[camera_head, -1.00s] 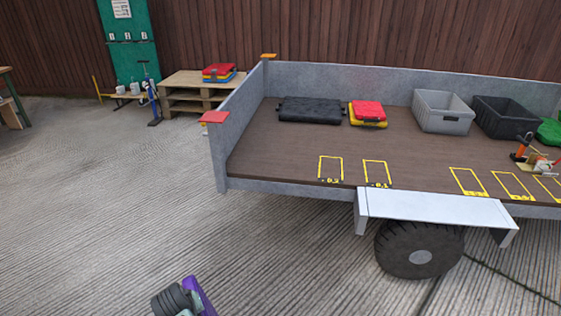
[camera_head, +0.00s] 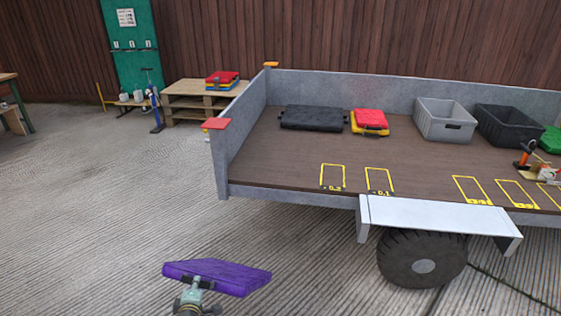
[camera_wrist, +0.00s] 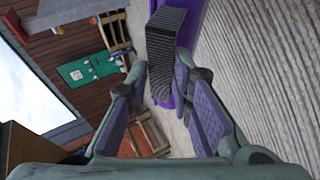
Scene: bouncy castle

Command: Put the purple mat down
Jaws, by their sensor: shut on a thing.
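The purple mat (camera_head: 222,277) is at the bottom of the head view, held out flat and a little tilted above the concrete floor, in front of the trailer. My gripper (camera_head: 197,284) is shut on its near edge. In the wrist view the mat (camera_wrist: 193,28) runs up beyond the fingers, and a black ribbed piece (camera_wrist: 163,50) on it lies between the fingertips. My gripper also shows in the wrist view (camera_wrist: 162,85). The mat's far end is cut off in the wrist view.
The trailer (camera_head: 290,190) bears a black mat (camera_head: 312,118), a red and yellow stack (camera_head: 369,122), a grey crate (camera_head: 444,121), a dark crate (camera_head: 503,124) and yellow-marked outlines. A pallet stack (camera_head: 190,102) bears folded mats (camera_head: 222,80). Trailer floor in front is mostly bare.

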